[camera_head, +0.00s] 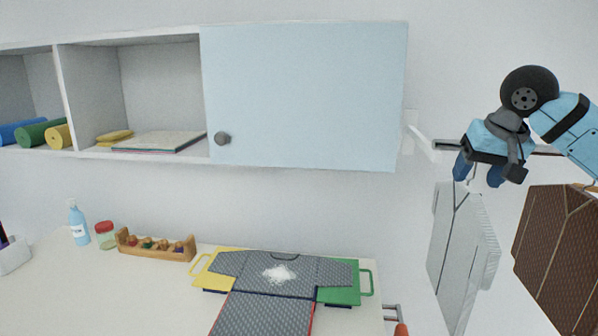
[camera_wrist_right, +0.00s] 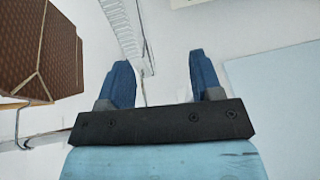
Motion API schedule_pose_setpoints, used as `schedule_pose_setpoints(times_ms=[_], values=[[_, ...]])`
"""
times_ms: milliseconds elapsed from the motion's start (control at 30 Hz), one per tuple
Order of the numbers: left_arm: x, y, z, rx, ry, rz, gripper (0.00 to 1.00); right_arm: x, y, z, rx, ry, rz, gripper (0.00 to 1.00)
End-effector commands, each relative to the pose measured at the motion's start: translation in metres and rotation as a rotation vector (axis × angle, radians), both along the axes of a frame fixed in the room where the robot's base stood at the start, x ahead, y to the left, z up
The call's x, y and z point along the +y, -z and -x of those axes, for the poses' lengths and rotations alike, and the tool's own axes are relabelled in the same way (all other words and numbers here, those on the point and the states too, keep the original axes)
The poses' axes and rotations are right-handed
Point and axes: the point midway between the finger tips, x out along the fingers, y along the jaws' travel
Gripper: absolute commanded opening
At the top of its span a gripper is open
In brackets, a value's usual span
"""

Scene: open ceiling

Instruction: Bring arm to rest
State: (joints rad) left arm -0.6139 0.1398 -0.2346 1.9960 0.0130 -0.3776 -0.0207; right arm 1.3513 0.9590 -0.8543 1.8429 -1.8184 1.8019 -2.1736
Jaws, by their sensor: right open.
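My right gripper (camera_head: 480,175) is at the upper right of the head view, in front of the wall rail and just above a hanging grey garment (camera_head: 462,255). Its two blue fingers are apart with nothing between them; the right wrist view (camera_wrist_right: 160,80) also shows them open and empty. My left gripper is not in view.
A rail (camera_head: 438,146) holds the grey garment and a brown garment (camera_head: 560,255). Left of it is a wall cabinet with a pale blue door (camera_head: 305,95).

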Motion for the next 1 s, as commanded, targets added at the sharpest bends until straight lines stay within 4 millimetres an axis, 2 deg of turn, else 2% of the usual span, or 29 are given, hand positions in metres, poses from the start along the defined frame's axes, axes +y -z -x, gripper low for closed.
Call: schedule_pose_setpoints(times_ms=[33,67,200,300,400,500,567,667,767,800,833,967,1000], values=[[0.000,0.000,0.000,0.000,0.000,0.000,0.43,0.027,0.019,-0.001,0.008,-0.027,-0.091,0.59],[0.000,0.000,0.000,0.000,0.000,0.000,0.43,0.045,0.029,-0.001,0.015,-0.039,-0.162,0.59],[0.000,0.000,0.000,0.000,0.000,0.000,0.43,0.143,0.069,0.016,0.108,-0.052,-0.612,0.59],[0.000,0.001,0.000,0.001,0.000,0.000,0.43,0.201,0.079,0.038,0.246,0.000,-0.973,0.59],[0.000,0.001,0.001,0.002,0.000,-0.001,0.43,0.241,0.075,0.061,0.437,0.102,-1.329,0.59],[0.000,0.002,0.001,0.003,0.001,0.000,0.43,0.261,0.066,0.076,0.673,0.253,-1.672,0.59],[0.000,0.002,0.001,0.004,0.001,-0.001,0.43,0.263,0.061,0.081,0.833,0.365,-1.867,0.59],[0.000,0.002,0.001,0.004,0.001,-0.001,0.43,0.253,0.059,0.082,1.120,0.586,-2.173,0.59],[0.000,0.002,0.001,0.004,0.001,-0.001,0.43,0.230,0.072,0.077,1.430,0.848,-2.446,0.59],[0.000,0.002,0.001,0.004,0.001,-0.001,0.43,0.219,0.082,0.074,1.557,0.966,-2.547,0.59],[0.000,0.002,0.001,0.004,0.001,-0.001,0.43,0.209,0.091,0.073,-1.520,-0.972,2.411,0.59],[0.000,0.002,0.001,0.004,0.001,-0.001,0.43,0.168,0.152,0.075,-1.294,-0.945,1.819,0.59],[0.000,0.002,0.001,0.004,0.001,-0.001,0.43,0.156,0.176,0.080,-1.210,-0.923,1.649,0.59]])
